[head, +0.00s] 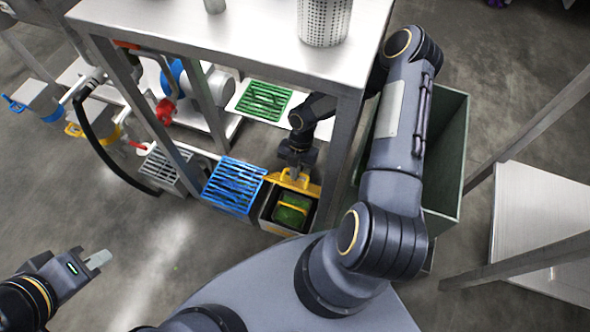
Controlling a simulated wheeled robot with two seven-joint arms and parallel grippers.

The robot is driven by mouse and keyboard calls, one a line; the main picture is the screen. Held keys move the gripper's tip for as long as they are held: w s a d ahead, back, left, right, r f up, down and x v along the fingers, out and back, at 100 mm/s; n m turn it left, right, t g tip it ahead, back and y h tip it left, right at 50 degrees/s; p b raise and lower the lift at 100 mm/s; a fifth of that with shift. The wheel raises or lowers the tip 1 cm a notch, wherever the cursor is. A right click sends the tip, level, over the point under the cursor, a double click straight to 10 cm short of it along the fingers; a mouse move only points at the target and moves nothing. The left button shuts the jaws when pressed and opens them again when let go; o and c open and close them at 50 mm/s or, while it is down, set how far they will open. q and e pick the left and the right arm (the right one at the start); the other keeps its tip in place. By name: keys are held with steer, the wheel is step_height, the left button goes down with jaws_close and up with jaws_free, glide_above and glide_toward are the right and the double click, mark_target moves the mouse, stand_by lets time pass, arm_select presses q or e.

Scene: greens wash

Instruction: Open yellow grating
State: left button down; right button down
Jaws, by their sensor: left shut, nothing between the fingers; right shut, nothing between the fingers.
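The yellow grating (312,187) shows as a yellow edge at the back of a dark open-topped bin (268,213), under the steel table. It looks tilted up, though its full shape is hard to make out. Inside the bin are green contents and a yellow handle-like piece (292,207). My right gripper (293,174) reaches under the table and is shut at the grating's back edge, holding nothing. I cannot tell whether it touches the grating. My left gripper (99,259) is shut and empty over the floor at lower left, far from the bin.
A blue grating (234,185) and a grey grating (166,166) cover bins to the left. A green grating (264,100) lies behind. A green crate (447,150) stands at right.

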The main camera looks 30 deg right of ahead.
steer(key=shift+w+d, duration=0.1)
steer(key=shift+w+d+r+g+y, duration=0.3)
steer(key=shift+w+d, duration=0.2)
steer(key=shift+d, duration=0.1)
steer(key=w+d+b, duration=0.2)
steer(key=w+d, duration=0.3)
steer(key=d, duration=0.1)
steer(key=shift+b, duration=0.35)
steer(key=shift+w+r, duration=0.1)
steer(key=shift+r, duration=0.1)
